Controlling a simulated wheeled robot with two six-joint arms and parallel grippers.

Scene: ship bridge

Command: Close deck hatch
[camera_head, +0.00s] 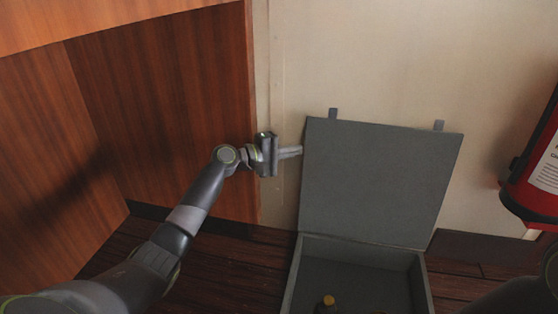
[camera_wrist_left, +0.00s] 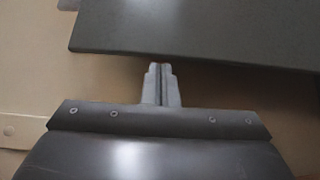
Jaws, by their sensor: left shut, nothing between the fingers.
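The deck hatch is a grey box (camera_head: 421,285) on the floor with a flat grey lid (camera_head: 380,180). The lid stands up, open, near the pale wall, with two small tabs on its top edge. My left gripper (camera_head: 299,151) is shut and empty at the lid's left edge, in its upper part; I cannot tell whether it touches. In the left wrist view the shut fingers (camera_wrist_left: 160,70) point at the edge of the dark lid (camera_wrist_left: 200,30). My right gripper is not in view; a dark part at the lower right may be my right arm.
A yellow-capped dark object (camera_head: 328,301) is inside the box. A red fire extinguisher (camera_head: 535,170) hangs at the right. A wooden cabinet (camera_head: 160,110) stands at the left, close to my left arm. Dark plank floor (camera_head: 235,270) lies free left of the box.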

